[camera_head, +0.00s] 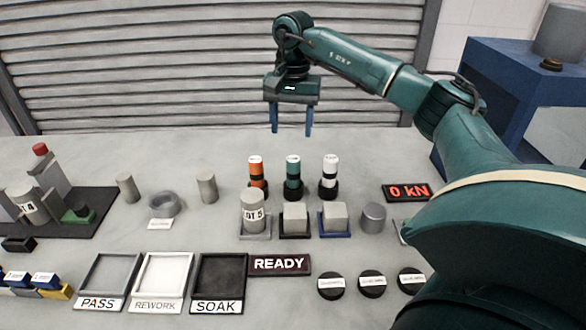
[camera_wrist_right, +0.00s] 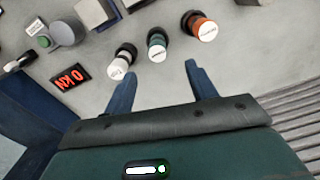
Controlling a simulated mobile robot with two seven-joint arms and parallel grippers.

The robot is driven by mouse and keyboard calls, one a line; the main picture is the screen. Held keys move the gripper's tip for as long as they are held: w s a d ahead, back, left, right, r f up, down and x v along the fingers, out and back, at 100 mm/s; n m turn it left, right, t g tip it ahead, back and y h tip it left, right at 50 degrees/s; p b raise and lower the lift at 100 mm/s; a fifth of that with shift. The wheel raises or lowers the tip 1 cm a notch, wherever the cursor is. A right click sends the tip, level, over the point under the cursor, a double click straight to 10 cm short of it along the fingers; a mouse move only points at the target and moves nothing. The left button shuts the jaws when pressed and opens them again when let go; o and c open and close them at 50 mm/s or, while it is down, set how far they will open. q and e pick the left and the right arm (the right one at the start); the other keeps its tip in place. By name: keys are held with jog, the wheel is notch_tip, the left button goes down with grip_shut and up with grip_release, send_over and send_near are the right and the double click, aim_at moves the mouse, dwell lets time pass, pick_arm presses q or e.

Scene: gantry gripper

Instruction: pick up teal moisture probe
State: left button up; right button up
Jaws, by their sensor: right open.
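The teal moisture probe (camera_head: 293,172) stands upright in a black base at the back of the table, between an orange probe (camera_head: 257,173) on its left and a white probe (camera_head: 329,172) on its right. It has a white top and a black band. My right gripper (camera_head: 292,131) is open and empty, above and behind the row of probes. In the right wrist view the teal probe (camera_wrist_right: 156,46) shows beyond the open fingertips (camera_wrist_right: 160,72), between the white probe (camera_wrist_right: 122,62) and the orange probe (camera_wrist_right: 200,27). My left gripper is not in view.
In front of the probes stand a cylinder labelled like "DT 5" (camera_head: 255,211) and grey blocks (camera_head: 294,216) on small plates. A red "0 kN" display (camera_head: 408,191) is to the right. A ribbed shutter (camera_head: 150,70) is behind.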

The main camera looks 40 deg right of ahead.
aim_at(293, 158)
jog(key=shift+s+d+f, duration=0.1)
jog(key=shift+d, duration=0.4)
notch_tip(293, 158, down, 7)
jog(key=shift+a+r, duration=0.1)
jog(key=shift+r, duration=0.05)
jog(key=shift+a+f, duration=0.15)
jog(key=shift+f, duration=2.7)
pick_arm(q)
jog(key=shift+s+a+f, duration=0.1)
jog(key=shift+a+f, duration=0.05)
pick_arm(e)
jog(key=shift+c, duration=0.5)
jog(key=c, duration=0.9)
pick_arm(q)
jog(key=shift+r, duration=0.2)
pick_arm(e)
jog(key=shift+c, duration=0.3)
jog(key=shift+r, duration=0.1)
